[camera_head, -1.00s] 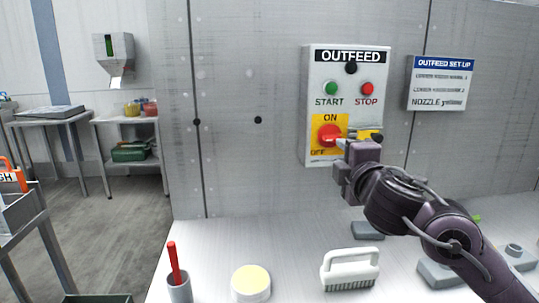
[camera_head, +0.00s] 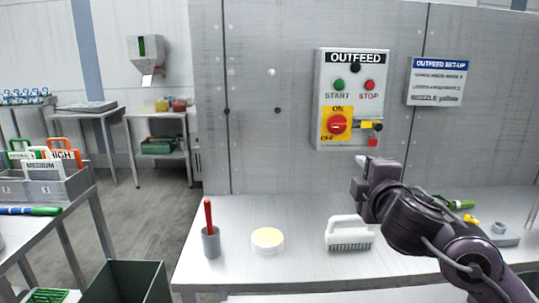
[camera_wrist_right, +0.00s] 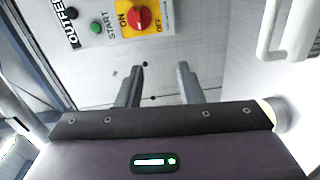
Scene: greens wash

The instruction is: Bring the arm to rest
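My right arm comes in from the right in the head view, its gripper (camera_head: 370,170) in front of the wall, below the outfeed panel (camera_head: 329,98) and apart from it. In the right wrist view the two fingers of the right gripper (camera_wrist_right: 158,88) stand apart with nothing between them. The panel's red rotary switch (camera_head: 337,125) sits on a yellow plate; it also shows in the right wrist view (camera_wrist_right: 139,18). My left gripper is in neither view.
On the bench below stand a grey cup with a red-handled tool (camera_head: 211,243), a round pale-yellow tub (camera_head: 268,240) and a white brush (camera_head: 349,233). A dark bin (camera_head: 128,284) stands at lower left, beside a table with labelled holders (camera_head: 48,185). A sign (camera_head: 437,81) hangs right of the panel.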

